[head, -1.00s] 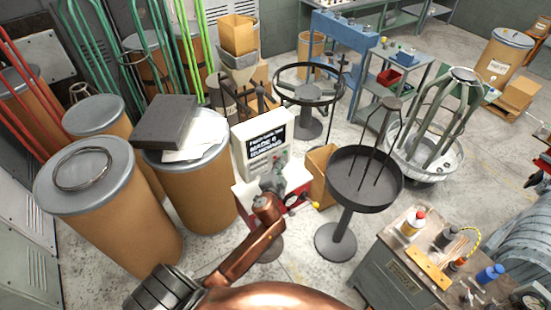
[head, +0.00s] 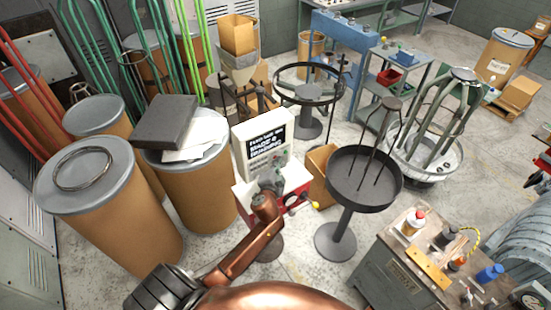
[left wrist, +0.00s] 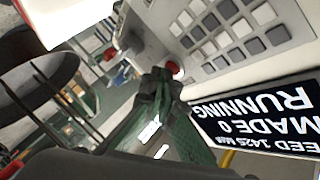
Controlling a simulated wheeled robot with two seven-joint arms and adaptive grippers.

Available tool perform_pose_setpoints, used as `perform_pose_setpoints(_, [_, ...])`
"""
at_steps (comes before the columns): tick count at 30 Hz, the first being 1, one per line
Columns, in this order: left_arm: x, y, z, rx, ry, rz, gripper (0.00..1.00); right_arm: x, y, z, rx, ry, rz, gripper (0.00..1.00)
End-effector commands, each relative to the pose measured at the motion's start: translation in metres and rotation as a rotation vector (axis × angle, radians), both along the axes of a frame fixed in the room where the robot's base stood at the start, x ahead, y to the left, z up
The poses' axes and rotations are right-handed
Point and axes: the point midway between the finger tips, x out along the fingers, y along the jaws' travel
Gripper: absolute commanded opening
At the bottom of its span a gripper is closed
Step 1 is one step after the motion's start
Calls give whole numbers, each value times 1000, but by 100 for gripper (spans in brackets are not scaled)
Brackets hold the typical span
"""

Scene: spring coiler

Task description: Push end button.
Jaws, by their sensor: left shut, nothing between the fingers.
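The coiler's control box (head: 263,143) is white, with a dark screen and a panel of buttons. In the left wrist view its screen (left wrist: 262,118) appears upside down and reads RUNNING and MADE 0. A red button (left wrist: 175,69) sits beside the grey keypad (left wrist: 225,30); I cannot read any label on it. My left gripper (head: 272,178) is in front of the panel in the head view. In the left wrist view the left gripper (left wrist: 160,78) is shut and empty, its tips at the red button and partly covering it. I cannot tell whether they touch.
A round dark tray on a stand (head: 365,180) is right of the machine. A cardboard drum (head: 190,175) with papers and a dark box on top is close on the left. A workbench (head: 415,265) with bottles and tools is at the lower right.

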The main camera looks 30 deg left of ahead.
Motion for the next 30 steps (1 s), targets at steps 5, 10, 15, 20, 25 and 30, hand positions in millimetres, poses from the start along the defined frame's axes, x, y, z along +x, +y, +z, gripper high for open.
perform_pose_setpoints(5, [1, 2, 0, 0, 0, 0, 0, 0, 0, 1, 0, 0, 0, 40])
perform_pose_setpoints(10, [1, 3, 0, 0, 0, 1, 0, 0, 0, 1, 0, 0, 0, 40])
perform_pose_setpoints(15, [1, 3, 0, 0, 0, 1, 0, 0, 0, 0, 0, 0, 0, 40])
perform_pose_setpoints(20, [-1, -1, 0, -1, 0, 1, 0, 0, 0, 1, 0, 0, 0, 40])
perform_pose_setpoints(25, [-4, -9, 0, 0, 1, 1, 0, 0, 1, 2, 1, 0, 0, 40])
perform_pose_setpoints(30, [-6, -12, 0, 0, 1, 1, 0, 0, 3, 2, 3, -1, -1, 40])
